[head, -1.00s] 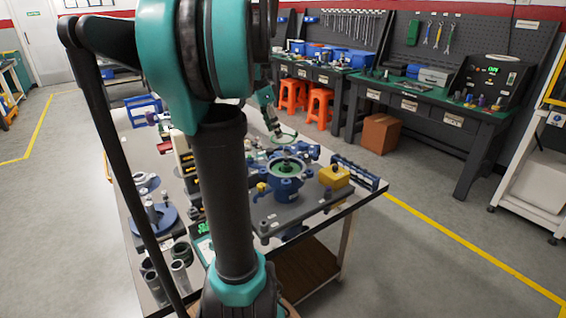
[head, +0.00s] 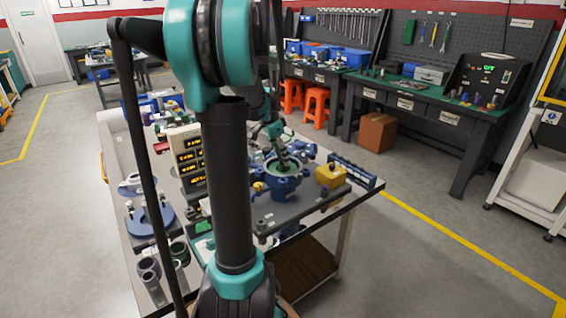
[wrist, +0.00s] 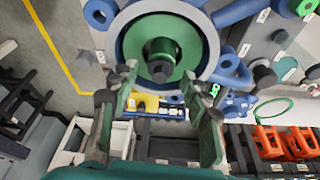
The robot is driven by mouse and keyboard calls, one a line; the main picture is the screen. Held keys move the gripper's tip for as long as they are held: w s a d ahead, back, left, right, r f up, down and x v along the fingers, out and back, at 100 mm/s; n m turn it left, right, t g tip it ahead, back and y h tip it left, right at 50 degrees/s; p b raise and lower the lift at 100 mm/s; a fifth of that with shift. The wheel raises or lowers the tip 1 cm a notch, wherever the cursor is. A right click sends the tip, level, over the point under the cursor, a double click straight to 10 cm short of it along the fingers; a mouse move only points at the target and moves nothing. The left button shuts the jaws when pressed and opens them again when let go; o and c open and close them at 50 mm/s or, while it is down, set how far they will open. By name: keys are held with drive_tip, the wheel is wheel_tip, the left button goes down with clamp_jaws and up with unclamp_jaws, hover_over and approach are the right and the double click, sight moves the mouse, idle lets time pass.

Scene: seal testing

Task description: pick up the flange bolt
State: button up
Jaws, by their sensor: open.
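A blue round flanged body (head: 283,190) stands on a grey plate on the table, with a green interior. In the wrist view its pale rim (wrist: 213,45) surrounds the green interior, and a dark upright piece with a hexagonal end (wrist: 160,69) sits in the middle. I cannot tell for sure whether this piece is the flange bolt. My gripper (wrist: 160,82) is open, with its green-and-black fingers spread to either side of the near part of the body's opening. In the head view my gripper (head: 279,148) is just above the blue body, partly hidden by my arm.
A yellow block (head: 329,177) stands right of the blue body, near a blue rack (head: 352,173). A display box (head: 188,155) and a blue round stand (head: 150,220) are to the left. Grey cylinders (head: 150,273) stand at the front left. Blue ports (wrist: 237,12) stick out from the body.

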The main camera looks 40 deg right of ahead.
drive_tip(key=shift+f, duration=0.1)
clamp_jaws()
idle(0.3)
